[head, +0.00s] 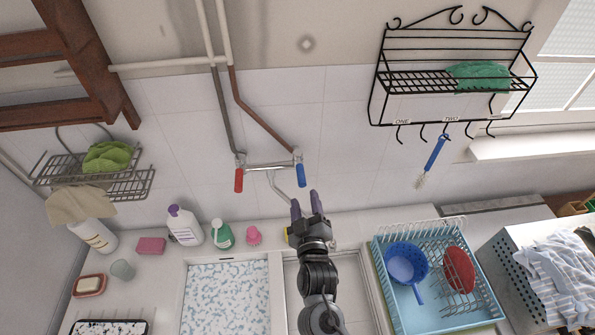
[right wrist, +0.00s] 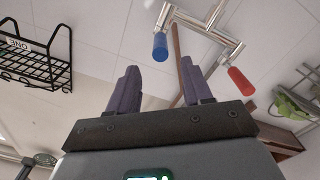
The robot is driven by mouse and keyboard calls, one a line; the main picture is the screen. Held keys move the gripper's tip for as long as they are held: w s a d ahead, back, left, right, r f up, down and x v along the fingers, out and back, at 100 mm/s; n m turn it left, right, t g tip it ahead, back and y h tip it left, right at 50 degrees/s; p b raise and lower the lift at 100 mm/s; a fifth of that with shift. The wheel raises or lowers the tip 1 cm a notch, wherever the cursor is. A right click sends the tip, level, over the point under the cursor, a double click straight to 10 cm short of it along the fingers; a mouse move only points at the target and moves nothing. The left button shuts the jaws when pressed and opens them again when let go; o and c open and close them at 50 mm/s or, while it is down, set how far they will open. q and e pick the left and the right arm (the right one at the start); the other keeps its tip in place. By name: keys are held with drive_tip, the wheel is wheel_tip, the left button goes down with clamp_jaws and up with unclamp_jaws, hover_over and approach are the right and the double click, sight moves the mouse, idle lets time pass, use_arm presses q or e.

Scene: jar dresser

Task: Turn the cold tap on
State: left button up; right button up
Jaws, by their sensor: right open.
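The cold tap's blue handle (head: 301,175) hangs at the right end of the chrome mixer bar (head: 268,166) on the tiled wall. The red handle (head: 239,180) hangs at the left end. Both handles point down in the head view. My right gripper (head: 307,203) is open and empty, just below the blue handle in the head view. In the right wrist view the blue handle (right wrist: 160,47) shows beyond and between the two purple-grey fingers (right wrist: 157,85), apart from them. The red handle (right wrist: 241,82) is off to the right there. My left gripper is not in view.
The curved spout (head: 280,187) comes down left of my right gripper. A blue dish rack (head: 410,312) is at right. A wire shelf (head: 450,75) hangs on the wall.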

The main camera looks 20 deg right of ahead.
sight(300, 168)
drive_tip(key=b+x, duration=0.3)
drive_tip(key=x, duration=0.4)
drive_tip(key=shift+w+f, duration=0.15)
drive_tip(key=shift+w, duration=0.25)
drive_tip(key=shift+b+x, duration=0.65)
drive_tip(key=shift+x, duration=0.3)
drive_tip(key=shift+c, duration=0.2)
clamp_jaws()
